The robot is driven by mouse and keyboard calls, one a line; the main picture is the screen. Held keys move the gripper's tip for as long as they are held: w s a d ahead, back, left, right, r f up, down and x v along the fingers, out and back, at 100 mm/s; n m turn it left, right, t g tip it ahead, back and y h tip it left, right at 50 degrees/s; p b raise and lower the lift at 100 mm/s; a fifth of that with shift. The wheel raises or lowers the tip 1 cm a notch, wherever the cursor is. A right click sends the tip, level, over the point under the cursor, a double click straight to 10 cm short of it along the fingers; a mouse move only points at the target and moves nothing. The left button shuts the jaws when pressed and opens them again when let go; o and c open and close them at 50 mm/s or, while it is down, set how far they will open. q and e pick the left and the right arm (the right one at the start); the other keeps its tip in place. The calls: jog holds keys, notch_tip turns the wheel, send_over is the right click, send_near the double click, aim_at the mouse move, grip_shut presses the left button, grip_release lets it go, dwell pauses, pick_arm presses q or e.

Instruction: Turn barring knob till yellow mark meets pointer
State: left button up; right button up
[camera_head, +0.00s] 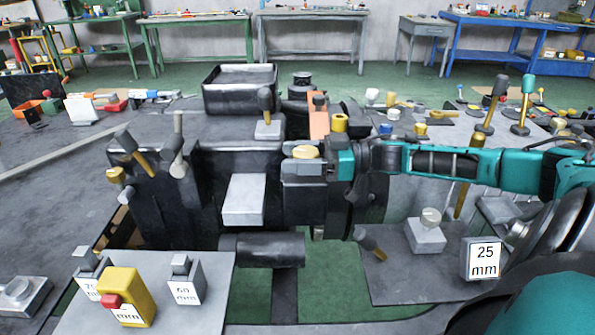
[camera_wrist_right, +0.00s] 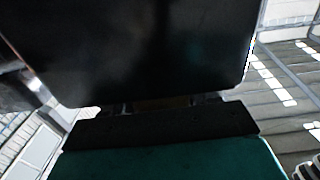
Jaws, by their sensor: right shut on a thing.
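My right gripper (camera_head: 346,164) reaches in from the right in the head view, at the right end of the dark machine (camera_head: 210,160). It is shut at a dark round part (camera_head: 372,200), which I take for the barring knob. The jaws and teal wrist cover much of it, so the exact grip is hidden. In the right wrist view a large dark surface fills the space beyond the jaws (camera_wrist_right: 165,105). I cannot make out the yellow mark or the pointer for certain. My left gripper is not in view.
A brass-topped grey block (camera_head: 304,168) and a yellow cylinder (camera_head: 339,123) sit close to the gripper. Upright levers (camera_head: 490,102) stand near my right arm. A "25 mm" block (camera_head: 482,259) is below it. Labelled blocks stand on a grey plate (camera_head: 215,300) front left.

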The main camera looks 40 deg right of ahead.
jog(key=n+g+y+b, duration=0.1)
jog(key=n+g+b, duration=0.1)
jog(key=shift+f+g+y, duration=0.15)
jog(key=shift+g+y, duration=0.15)
jog(key=shift+y, duration=0.1)
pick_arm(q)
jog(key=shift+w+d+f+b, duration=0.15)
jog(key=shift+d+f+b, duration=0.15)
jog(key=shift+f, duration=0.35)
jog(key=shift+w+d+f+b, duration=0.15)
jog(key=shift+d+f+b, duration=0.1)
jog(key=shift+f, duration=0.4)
pick_arm(e)
jog(key=shift+s+a+n+g+y, duration=0.15)
jog(key=shift+n+g+y, duration=0.3)
jog(key=shift+g, duration=0.25)
jog(key=o, duration=1)
jog(key=shift+c, duration=0.2)
jog(key=shift+r, duration=0.25)
